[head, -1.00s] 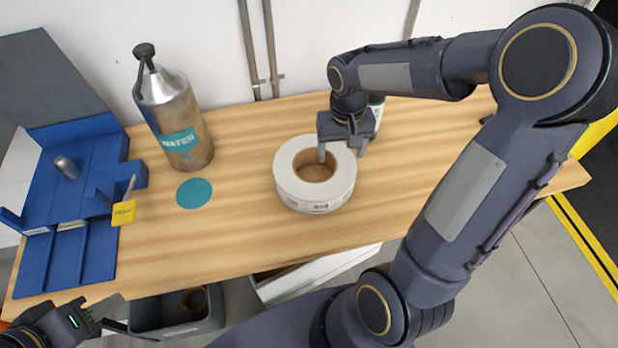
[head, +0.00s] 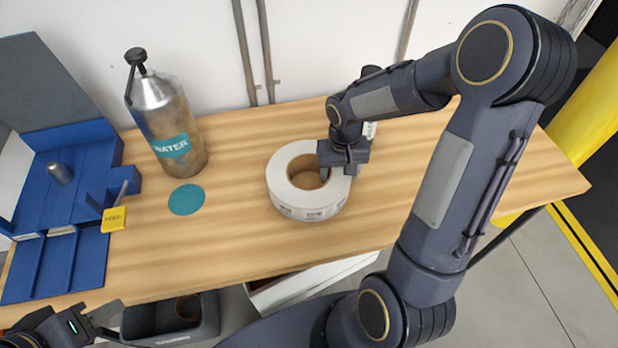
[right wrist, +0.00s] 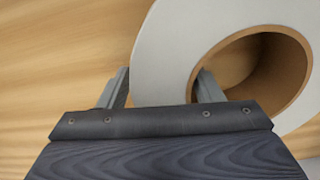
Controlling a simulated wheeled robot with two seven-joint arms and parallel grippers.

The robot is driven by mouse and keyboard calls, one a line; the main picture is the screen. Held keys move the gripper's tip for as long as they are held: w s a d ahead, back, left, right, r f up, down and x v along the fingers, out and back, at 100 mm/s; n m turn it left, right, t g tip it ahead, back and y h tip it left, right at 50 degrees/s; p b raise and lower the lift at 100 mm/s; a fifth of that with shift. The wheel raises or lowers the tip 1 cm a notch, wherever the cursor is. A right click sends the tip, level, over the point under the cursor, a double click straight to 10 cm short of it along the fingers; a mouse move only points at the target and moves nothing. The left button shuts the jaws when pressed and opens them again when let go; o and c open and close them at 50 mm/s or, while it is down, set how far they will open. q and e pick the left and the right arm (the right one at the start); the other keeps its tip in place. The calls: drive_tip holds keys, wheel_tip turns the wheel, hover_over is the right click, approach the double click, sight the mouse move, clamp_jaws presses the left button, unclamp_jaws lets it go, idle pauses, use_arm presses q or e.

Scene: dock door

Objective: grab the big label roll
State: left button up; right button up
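The big label roll (head: 284,197) is a thick white ring with a brown cardboard core, lying flat on the wooden table. Printed labels show on its front side. My right gripper (head: 339,172) points down over its right part. In the right wrist view the roll (right wrist: 165,45) has its wall between my two fingers (right wrist: 161,88), one inside the core and one against the outer side. Both fingers appear to touch the wall. My left gripper (head: 112,322) is open and empty at the bottom left, off the table's front edge.
A metal water bottle (head: 178,115) stands behind a teal disc (head: 187,199). A blue fixture (head: 75,185) with a yellow tag (head: 114,219) is at left. A grey bin (head: 150,322) sits below the table. A partly hidden white item (head: 371,130) stands behind my right gripper. The table (head: 500,190) is clear at right.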

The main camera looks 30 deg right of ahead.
drive_tip(key=c, duration=1.2)
clamp_jaws()
drive_tip(key=shift+r, duration=0.1)
